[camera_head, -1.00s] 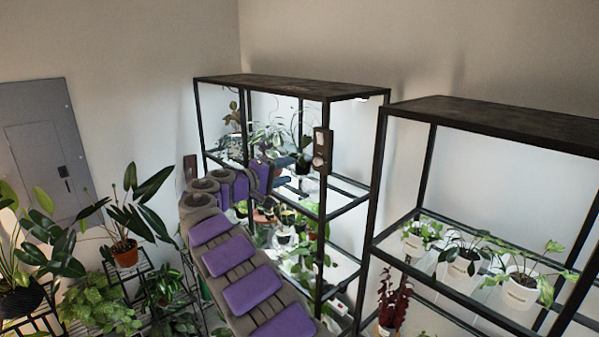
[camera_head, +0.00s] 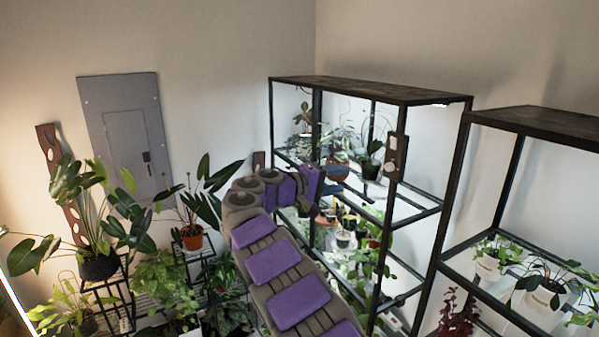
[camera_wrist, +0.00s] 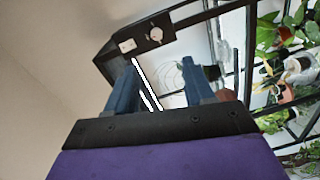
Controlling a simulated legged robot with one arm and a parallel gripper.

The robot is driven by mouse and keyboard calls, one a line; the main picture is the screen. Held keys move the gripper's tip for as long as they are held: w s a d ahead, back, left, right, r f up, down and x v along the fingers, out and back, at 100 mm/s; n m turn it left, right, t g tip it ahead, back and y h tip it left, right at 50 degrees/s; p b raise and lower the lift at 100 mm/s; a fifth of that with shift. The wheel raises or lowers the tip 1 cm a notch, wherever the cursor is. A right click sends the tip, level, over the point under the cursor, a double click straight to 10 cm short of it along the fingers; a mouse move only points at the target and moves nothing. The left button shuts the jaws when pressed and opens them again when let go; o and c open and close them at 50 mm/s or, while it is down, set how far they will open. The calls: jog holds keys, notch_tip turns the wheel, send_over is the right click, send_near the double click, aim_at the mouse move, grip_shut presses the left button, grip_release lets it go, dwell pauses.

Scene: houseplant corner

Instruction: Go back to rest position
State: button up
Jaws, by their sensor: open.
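My gripper (camera_head: 333,180) is at the end of my purple and grey arm, in front of the left shelf unit (camera_head: 370,92), near its upper shelf level. In the wrist view my gripper (camera_wrist: 165,82) shows two blue fingers standing apart with nothing between them. A bright white light strip (camera_wrist: 147,88) shows behind the gap. The head view does not show clearly how far the gripper is from the shelf.
Potted plants stand on the left unit, including a dark pot (camera_head: 371,168). A second black shelf unit (camera_head: 540,120) is at right. Plants on stands, one in a terracotta pot (camera_head: 192,240), crowd the left below a grey wall panel (camera_head: 125,140).

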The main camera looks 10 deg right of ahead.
jog(key=s+d+f+g+y+b, duration=0.25)
jog(key=s+f, duration=0.25)
jog(key=s, duration=0.3)
jog(key=s+d+f+m+g+y+b, duration=0.1)
jog(key=s+d+f+y+b, duration=0.25)
jog(key=s, duration=0.55)
jog(key=s+d+f+g+b, duration=0.2)
jog(key=s+d+f, duration=0.1)
jog(key=s+f, duration=0.4)
jog(key=s+a+f+y+b, duration=0.2)
jog(key=s+a+f, duration=0.3)
jog(key=s, duration=0.5)
jog(key=s+a+f+g+y+b, duration=0.1)
jog(key=s+a+f+y+b, duration=0.2)
jog(key=s+f, duration=0.6)
jog(key=s+a+f+g+y+b, duration=0.1)
jog(key=s+a+f+y, duration=0.4)
jog(key=s, duration=0.8)
jog(key=a+f+b, duration=0.1)
jog(key=a+f, duration=0.1)
jog(key=a, duration=0.1)
jog(key=shift+s+f+m+b, duration=0.2)
jog(key=shift+f+m+b, duration=0.15)
jog(key=shift+f+m, duration=0.05)
